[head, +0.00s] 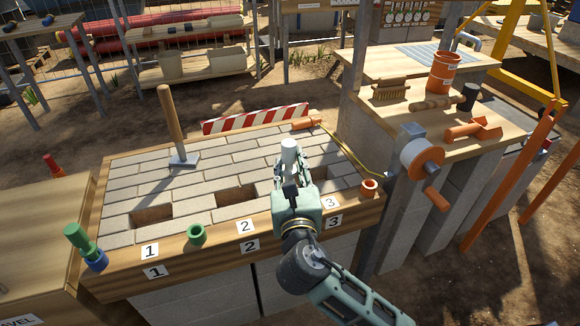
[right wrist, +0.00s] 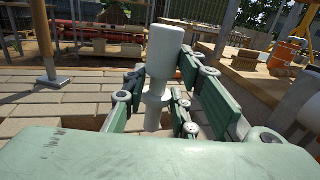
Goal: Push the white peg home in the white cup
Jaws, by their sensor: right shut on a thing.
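My right gripper (head: 291,168) is over the brick-topped bench, shut on the white peg (head: 289,150). The peg stands roughly upright, its top above the fingertips. In the right wrist view, the peg (right wrist: 164,52) has a wide upper cylinder and a narrower neck between the fingers (right wrist: 170,92). A white collar (right wrist: 155,98) and white lower part show below the neck. I cannot tell whether these are the white cup or part of the peg, nor how deep the peg sits. No separate white cup shows. My left gripper is not in view.
The bench has open slots (head: 152,213) and numbered labels. A long-handled tool (head: 174,120) stands behind left. A reel (head: 422,157) is at the right.

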